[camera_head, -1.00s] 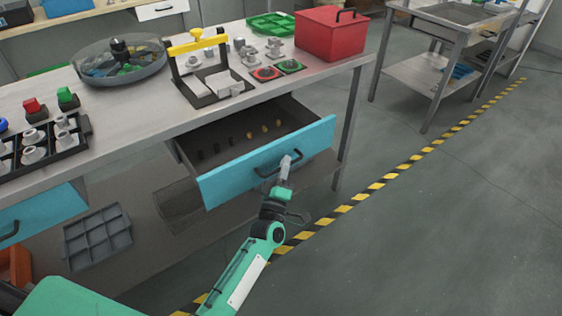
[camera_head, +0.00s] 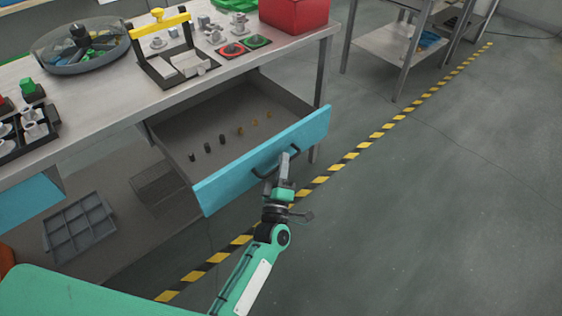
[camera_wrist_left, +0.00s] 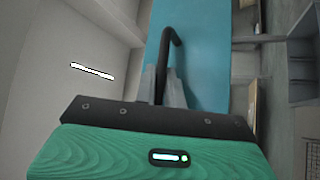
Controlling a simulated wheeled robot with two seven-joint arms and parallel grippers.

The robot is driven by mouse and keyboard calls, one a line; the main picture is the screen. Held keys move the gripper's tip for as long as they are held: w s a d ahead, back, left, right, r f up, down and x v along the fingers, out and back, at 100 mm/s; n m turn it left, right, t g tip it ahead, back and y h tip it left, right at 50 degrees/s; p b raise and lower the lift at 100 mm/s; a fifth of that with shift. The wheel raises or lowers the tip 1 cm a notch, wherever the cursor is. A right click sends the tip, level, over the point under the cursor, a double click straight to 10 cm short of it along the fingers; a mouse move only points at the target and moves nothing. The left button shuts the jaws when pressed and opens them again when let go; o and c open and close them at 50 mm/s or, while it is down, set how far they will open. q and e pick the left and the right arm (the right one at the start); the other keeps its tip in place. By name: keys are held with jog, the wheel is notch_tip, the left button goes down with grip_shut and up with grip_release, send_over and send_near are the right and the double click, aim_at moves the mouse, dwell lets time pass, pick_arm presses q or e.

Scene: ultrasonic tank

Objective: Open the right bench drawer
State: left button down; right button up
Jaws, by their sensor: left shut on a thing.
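The right bench drawer, with a blue front (camera_head: 240,172), is pulled well out from under the bench. Its inside shows a row of small dark and yellowish pieces (camera_head: 222,140). A dark bar handle (camera_head: 263,173) sits on the blue front. My left gripper (camera_head: 284,167) is shut on the handle. In the left wrist view the dark handle (camera_wrist_left: 168,50) runs down between the fingers (camera_wrist_left: 163,88), with the blue front (camera_wrist_left: 200,45) behind it. The right gripper does not show.
The bench top (camera_head: 110,100) holds a yellow-handled frame (camera_head: 160,27), a round tray (camera_head: 85,65) and a red box (camera_head: 293,14). A grey divided tray (camera_head: 80,230) lies on the lower shelf. The floor right of the drawer is clear, with a striped line (camera_head: 385,130).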

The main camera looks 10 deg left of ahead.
pick_arm(q)
jog(key=c, duration=1.8)
grip_release()
jog(key=shift+o, duration=0.2)
jog(key=shift+f, duration=0.1)
